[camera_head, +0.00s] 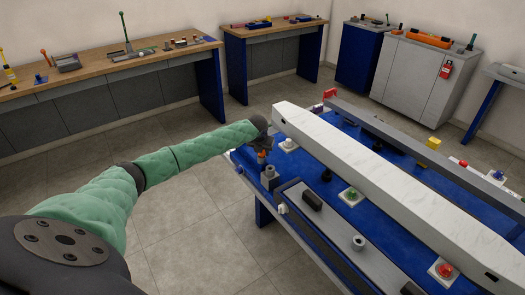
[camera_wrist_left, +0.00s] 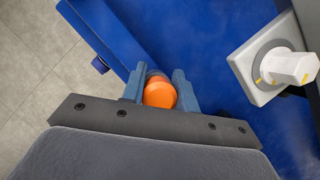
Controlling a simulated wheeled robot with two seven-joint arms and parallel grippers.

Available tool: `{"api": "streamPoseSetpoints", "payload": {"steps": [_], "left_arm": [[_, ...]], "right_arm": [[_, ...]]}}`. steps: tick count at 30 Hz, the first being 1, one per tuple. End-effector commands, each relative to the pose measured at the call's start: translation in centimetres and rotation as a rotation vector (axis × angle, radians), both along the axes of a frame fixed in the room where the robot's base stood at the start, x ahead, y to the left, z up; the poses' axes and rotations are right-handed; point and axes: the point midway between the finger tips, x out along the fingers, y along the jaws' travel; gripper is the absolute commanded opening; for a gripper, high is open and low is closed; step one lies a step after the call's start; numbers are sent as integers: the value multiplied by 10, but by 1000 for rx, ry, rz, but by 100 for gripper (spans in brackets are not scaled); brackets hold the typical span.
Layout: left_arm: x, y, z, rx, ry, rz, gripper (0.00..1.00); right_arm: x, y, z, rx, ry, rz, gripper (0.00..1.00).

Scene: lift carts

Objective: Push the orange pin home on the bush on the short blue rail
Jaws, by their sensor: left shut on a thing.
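My left gripper (camera_head: 262,147) is at the near left corner of the blue table. It is shut on the orange pin (camera_head: 261,157), which also shows in the left wrist view (camera_wrist_left: 160,95) between the two blue-grey fingers. A dark cylindrical bush (camera_head: 270,173) stands just below and beside the pin in the head view. I cannot tell whether the pin's lower end is inside a bush, as the gripper hides it in the wrist view. A short blue rail (camera_wrist_left: 105,38) runs along the table edge in the wrist view. My right gripper is not in view.
A long white beam (camera_head: 370,175) lies across the table, right of the gripper. A white hexagonal part on a square plate (camera_wrist_left: 262,75) is close by on the right in the wrist view. A grey rail (camera_head: 335,235) lies nearer. Floor left of the table is clear.

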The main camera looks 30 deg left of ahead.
Motion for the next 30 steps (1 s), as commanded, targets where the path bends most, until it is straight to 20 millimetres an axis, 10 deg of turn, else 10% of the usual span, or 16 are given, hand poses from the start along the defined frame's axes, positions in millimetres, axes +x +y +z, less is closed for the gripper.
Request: {"api": "streamPoseSetpoints", "payload": {"steps": [22, 24, 30], "left_arm": [[0, 0, -11, 0, 0, 0, 7], [0, 0, -12, 0, 0, 0, 42], [0, 0, -11, 0, 0, 0, 55]], "right_arm": [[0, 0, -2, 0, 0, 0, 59], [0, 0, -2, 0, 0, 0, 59], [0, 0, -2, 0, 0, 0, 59]]}}
